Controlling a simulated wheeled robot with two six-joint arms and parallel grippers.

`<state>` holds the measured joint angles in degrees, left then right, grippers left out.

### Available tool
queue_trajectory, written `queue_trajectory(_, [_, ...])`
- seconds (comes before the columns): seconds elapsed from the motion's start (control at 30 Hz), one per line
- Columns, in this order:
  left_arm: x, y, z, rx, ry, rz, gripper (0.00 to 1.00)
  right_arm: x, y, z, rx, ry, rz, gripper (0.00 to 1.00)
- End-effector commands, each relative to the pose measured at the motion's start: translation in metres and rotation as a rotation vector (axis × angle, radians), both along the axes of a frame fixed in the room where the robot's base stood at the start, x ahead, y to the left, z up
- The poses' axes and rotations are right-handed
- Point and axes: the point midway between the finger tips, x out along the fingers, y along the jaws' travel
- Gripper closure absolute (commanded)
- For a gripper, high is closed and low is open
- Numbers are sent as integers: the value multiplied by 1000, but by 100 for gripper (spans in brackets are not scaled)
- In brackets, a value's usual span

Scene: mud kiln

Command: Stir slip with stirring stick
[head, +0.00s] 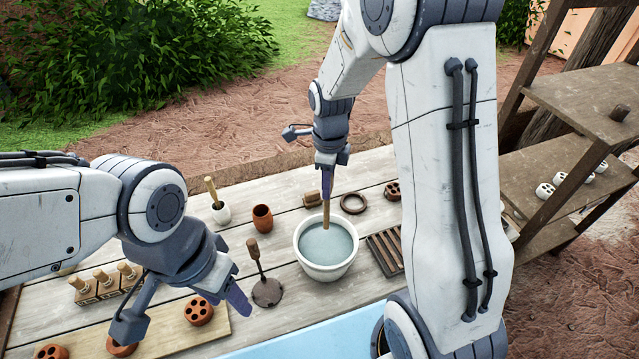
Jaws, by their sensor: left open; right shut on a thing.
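A white bowl (324,272) of grey-blue slip (312,245) stands on the plank table. My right gripper (327,190) is above the bowl, shut on the wooden stirring stick (326,214). The stick is near upright and its lower end reaches the slip; how deep it goes cannot be seen. My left gripper (180,322) is open and empty, over the table's front left, apart from the bowl.
A brown cup (262,218), a white pot with a stick (221,213) and a dark round tool with a handle (266,290) stand left of the bowl. A slatted rack (384,252) is close on its right. Wooden shelves (575,110) stand at right.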

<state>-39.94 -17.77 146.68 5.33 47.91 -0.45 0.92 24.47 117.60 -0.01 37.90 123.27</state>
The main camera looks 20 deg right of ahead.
Motion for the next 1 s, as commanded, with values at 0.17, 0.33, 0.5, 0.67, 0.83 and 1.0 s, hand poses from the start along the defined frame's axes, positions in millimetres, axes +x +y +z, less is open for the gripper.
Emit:
queue_trajectory(0.17, [0,0,-15,0,0,2,50,0,0,-17,0,1,0,100])
queue_trajectory(0.33, [0,0,-31,0,0,4,50,0,0,-35,0,1,0,100])
queue_trajectory(0.5, [0,0,-45,0,1,7,50,0,1,-52,0,2,1,100])
queue_trajectory(0.67, [0,0,-55,0,1,9,50,0,2,-67,0,1,2,100])
queue_trajectory(0.83, [0,0,-67,0,1,11,50,0,2,-84,0,2,2,100])
queue_trajectory(1.0, [0,0,-79,0,1,11,50,0,1,-101,0,2,2,100])
